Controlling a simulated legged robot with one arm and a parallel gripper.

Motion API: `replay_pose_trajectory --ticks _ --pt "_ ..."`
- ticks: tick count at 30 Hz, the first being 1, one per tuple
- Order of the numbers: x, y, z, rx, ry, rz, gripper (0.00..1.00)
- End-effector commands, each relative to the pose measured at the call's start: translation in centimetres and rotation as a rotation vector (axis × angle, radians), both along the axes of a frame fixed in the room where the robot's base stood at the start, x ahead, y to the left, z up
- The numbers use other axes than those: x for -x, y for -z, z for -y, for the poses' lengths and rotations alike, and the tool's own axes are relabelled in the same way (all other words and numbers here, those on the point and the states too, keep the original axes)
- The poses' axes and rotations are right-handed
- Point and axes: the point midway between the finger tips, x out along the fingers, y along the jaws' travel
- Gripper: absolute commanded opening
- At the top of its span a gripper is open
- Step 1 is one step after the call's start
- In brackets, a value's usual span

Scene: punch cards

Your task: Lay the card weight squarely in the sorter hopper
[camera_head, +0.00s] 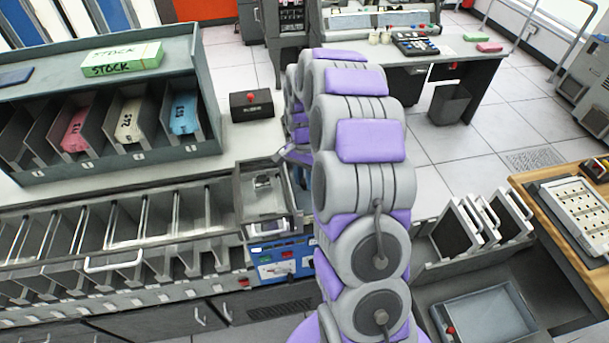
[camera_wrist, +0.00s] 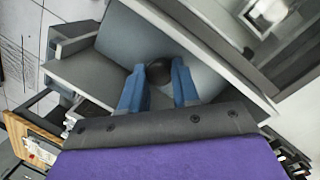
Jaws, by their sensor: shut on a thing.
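In the wrist view my gripper (camera_wrist: 158,82) has its two blue fingers closed around a small dark round knob (camera_wrist: 158,73), which I take as the handle of the card weight. Grey flat panels with raised edges lie under and around the knob. I cannot tell where the weight's plate ends and the surrounding walls begin, or whether it rests flat. In the head view the sorter hopper (camera_head: 240,197) looks like the open grey box above a blue control panel (camera_head: 283,262), left of my arm. My gripper's fingertips are hidden there.
A long row of sorter pockets (camera_head: 110,262) runs left of the hopper. A grey rack (camera_head: 90,165) with coloured card stacks stands behind it. A black box with a red button (camera_head: 251,104) sits nearby. A grey tray (camera_head: 485,318) and wooden table (camera_head: 548,215) are at right.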

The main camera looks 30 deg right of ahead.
Motion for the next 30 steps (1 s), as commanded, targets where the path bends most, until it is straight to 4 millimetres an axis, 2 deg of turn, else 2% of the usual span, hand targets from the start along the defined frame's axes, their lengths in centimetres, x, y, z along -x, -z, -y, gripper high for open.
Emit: replay_pose_trajectory --ticks 4,5,13,23,26,30 --pt "0.0 -0.1 0.0 0.0 0.0 0.001 0.0" --pt "0.0 -0.1 0.0 0.0 0.0 0.001 0.33" --pt "0.0 0.0 0.0 0.0 0.0 0.0 0.59" --pt "-0.1 -0.4 0.0 0.0 0.0 0.0 0.6" --pt "-0.3 -1.4 0.1 0.0 0.0 0.001 0.6" --pt "-0.8 -4.0 0.3 0.001 0.0 0.004 0.6"
